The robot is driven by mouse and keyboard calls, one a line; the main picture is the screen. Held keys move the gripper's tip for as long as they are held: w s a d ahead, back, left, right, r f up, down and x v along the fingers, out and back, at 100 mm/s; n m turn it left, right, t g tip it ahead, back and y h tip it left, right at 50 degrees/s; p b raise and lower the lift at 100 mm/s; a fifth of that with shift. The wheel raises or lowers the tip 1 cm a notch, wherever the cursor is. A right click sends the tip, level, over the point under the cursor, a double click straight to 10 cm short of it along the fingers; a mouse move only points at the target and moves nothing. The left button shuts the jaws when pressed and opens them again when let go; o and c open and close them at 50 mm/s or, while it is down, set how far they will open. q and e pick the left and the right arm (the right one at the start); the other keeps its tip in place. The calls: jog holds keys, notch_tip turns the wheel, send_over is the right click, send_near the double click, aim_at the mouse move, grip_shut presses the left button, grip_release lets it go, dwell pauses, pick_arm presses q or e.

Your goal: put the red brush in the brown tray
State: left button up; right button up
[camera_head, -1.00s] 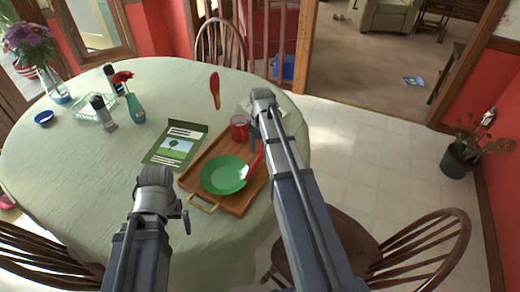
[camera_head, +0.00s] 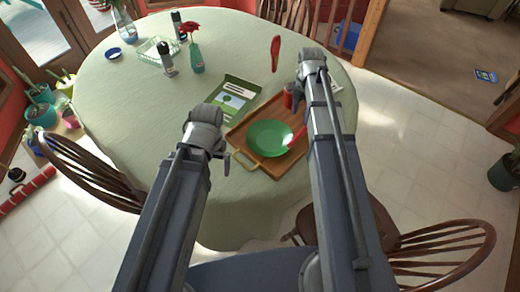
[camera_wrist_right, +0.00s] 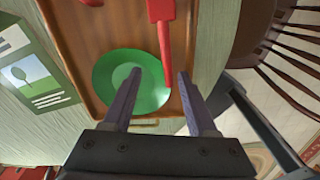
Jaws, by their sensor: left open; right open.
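A red brush-like object (camera_head: 275,54) with a rounded head lies on the table behind the brown tray (camera_head: 284,164). No gripper touches it. The tray, also in the right wrist view (camera_wrist_right: 88,55), holds a green plate (camera_head: 266,139) and a red flat-headed utensil (camera_head: 298,138) lying against the plate. My right gripper (camera_head: 313,57) is open and empty, right of the brush; its fingers (camera_wrist_right: 160,76) show above the plate and utensil handle in the wrist view. My left gripper (camera_head: 206,113) is open, left of the tray; its fingertips are hard to make out.
A red cup (camera_head: 288,96) stands at the tray's far end, partly hidden by my right arm. A green picture card (camera_head: 232,99) lies left of the tray. A vase with a red flower (camera_head: 195,55), bottles and a glass dish stand farther back. Chairs surround the table.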

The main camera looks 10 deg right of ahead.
jog(key=s+a+m+h, duration=0.1)
jog(key=s+a+m, duration=1.5)
jog(key=a+m, duration=0.3)
jog(key=shift+s+a+m, duration=0.3)
jog(key=shift+a+m, duration=0.1)
jog(key=shift+a, duration=0.25)
jog(key=shift+r, duration=0.1)
